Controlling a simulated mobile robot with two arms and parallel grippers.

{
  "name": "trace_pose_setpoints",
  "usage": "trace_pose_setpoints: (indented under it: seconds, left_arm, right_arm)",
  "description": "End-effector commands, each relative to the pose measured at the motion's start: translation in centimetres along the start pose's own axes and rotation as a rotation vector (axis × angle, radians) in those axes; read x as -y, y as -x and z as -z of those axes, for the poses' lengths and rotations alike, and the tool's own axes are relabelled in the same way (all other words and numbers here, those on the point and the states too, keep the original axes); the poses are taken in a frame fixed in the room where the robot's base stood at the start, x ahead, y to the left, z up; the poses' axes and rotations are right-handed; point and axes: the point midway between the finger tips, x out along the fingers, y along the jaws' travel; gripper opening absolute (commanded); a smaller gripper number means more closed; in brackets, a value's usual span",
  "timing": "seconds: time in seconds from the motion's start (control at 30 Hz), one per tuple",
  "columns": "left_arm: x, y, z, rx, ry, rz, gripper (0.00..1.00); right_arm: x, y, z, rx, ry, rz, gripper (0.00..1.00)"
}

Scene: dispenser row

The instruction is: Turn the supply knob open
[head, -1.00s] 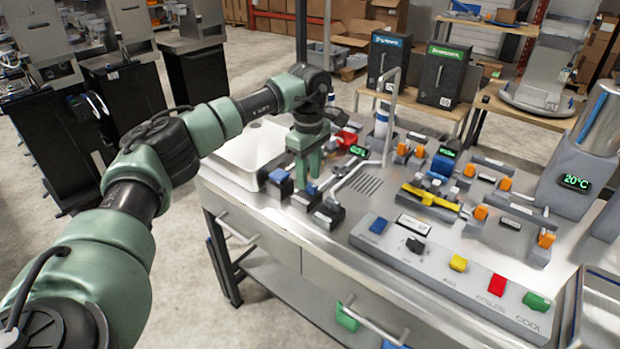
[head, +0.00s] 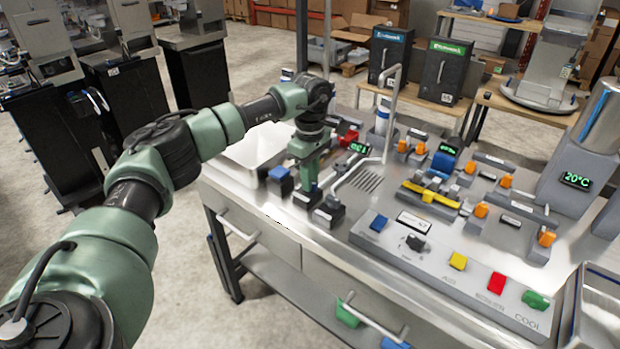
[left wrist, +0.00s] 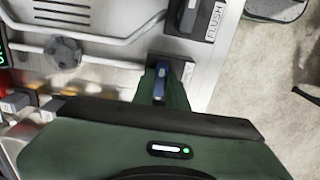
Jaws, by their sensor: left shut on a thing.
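A blue-topped block (head: 280,178) stands left of the gripper in the head view. My right gripper is not in view.
A tall bent tap (head: 391,110) rises behind the gripper. A sloped panel (head: 440,265) with coloured switches lies to the front right. Several orange-handled valves stand behind it, including one (head: 481,210).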

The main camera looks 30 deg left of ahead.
Motion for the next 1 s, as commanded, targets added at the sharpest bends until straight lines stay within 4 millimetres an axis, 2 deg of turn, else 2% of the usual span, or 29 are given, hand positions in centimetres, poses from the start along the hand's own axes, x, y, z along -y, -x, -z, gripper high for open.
trace_pose_setpoints:
  seconds: [0.37,1.0]
  left_arm:
    - [0.0,0.1,-0.1,0.001,0.22,0.0,0.0]
    - [-0.1,0.2,-0.1,0.002,0.827,-0.002,0.0]
  right_arm:
    - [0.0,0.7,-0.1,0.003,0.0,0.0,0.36]
    - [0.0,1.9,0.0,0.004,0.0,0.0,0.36]
